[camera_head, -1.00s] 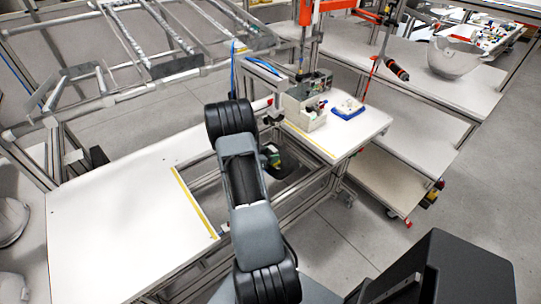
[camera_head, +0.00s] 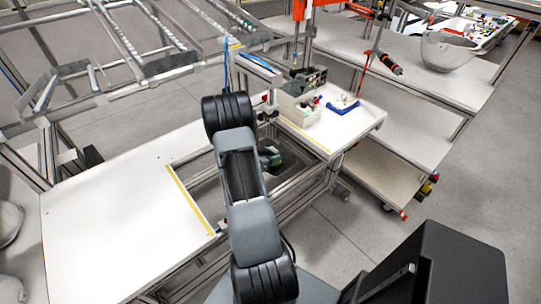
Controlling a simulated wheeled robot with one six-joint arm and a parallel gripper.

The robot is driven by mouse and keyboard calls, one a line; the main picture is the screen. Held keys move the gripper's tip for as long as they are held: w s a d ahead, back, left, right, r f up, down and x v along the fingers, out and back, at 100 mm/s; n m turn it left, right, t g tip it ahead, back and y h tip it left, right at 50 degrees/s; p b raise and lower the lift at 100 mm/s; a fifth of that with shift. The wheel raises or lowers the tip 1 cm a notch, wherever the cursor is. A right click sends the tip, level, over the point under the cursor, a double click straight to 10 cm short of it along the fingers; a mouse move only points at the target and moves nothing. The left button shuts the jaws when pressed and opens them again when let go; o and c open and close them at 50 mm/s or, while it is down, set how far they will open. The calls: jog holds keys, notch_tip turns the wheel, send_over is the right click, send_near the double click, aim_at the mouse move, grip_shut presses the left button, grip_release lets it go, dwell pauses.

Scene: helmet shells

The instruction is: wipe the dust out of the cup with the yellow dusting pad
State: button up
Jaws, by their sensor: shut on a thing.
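I cannot make out the cup or the yellow dusting pad in the head view. My dark grey arm rises through the middle of the picture, bends at a ribbed black joint, and covers part of the bench behind it. My gripper does not show; the arm's far end is hidden. A small blue tray (camera_head: 343,105) with a white piece on it lies on the right-hand white bench (camera_head: 355,127). It is too small to tell what the white piece is.
A beige box with small parts (camera_head: 298,104) stands left of the blue tray. A wide white table (camera_head: 110,220) with a yellow strip is clear at left. A clear helmet shell (camera_head: 447,52) sits at the back right. Metal rails (camera_head: 130,45) stand at the back left.

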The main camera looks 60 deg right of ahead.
jog(key=shift+w, duration=0.15)
jog(key=shift+w+d, duration=0.25)
jog(key=shift+w, duration=0.5)
jog(key=shift+w+d, duration=0.25)
jog(key=shift+w, duration=0.45)
jog(key=shift+f, duration=0.1)
jog(key=shift+s, duration=0.1)
jog(key=shift+s+a, duration=0.1)
jog(key=shift+s, duration=0.05)
jog(key=shift+s+a, duration=0.2)
jog(key=shift+s, duration=0.45)
jog(key=shift+s+a, duration=0.2)
jog(key=shift+s, duration=0.45)
jog(key=shift+w+d+r, duration=0.1)
jog(key=shift+w+d, duration=0.2)
jog(key=shift+w, duration=0.5)
jog(key=shift+w+d+r, duration=0.1)
jog(key=shift+w+d, duration=0.15)
jog(key=shift+w, duration=0.55)
